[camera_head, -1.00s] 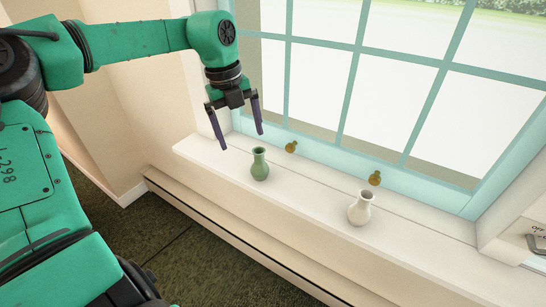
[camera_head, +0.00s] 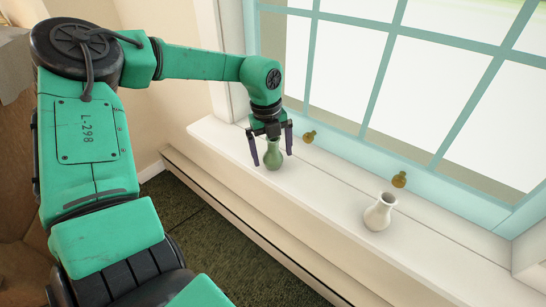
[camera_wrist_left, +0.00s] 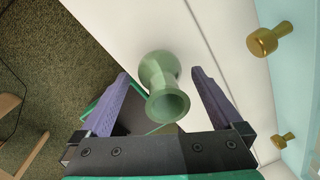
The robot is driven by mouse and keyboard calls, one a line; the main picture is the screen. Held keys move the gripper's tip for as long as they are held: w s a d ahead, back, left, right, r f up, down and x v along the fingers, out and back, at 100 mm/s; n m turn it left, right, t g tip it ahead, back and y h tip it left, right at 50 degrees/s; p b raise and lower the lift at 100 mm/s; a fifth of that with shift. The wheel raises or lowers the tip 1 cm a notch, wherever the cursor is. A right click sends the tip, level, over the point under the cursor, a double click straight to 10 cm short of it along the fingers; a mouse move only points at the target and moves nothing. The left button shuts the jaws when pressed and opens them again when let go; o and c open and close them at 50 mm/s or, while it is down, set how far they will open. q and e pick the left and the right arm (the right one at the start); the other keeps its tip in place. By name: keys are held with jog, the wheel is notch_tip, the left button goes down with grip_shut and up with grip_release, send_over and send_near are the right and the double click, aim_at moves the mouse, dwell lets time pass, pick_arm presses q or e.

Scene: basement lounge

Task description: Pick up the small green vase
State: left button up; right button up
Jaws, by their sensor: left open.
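The small green vase (camera_head: 273,157) stands upright on the white windowsill (camera_head: 325,190). My left gripper (camera_head: 271,160) is open above it, pointing down, with one finger on each side of the vase. In the left wrist view the vase (camera_wrist_left: 162,85) shows its open mouth between the two purple fingers of my gripper (camera_wrist_left: 160,85). A gap shows between the vase and the right-hand finger. My right gripper is not in view.
A white vase (camera_head: 380,212) stands farther right on the sill. Two brass knobs (camera_head: 309,137) (camera_head: 399,179) are on the window frame (camera_head: 455,205) behind. The sill between the vases is clear.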

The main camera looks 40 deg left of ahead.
pick_arm(q)
jog(key=shift+f, duration=0.2)
jog(key=shift+r, duration=0.15)
jog(key=c, duration=1.4)
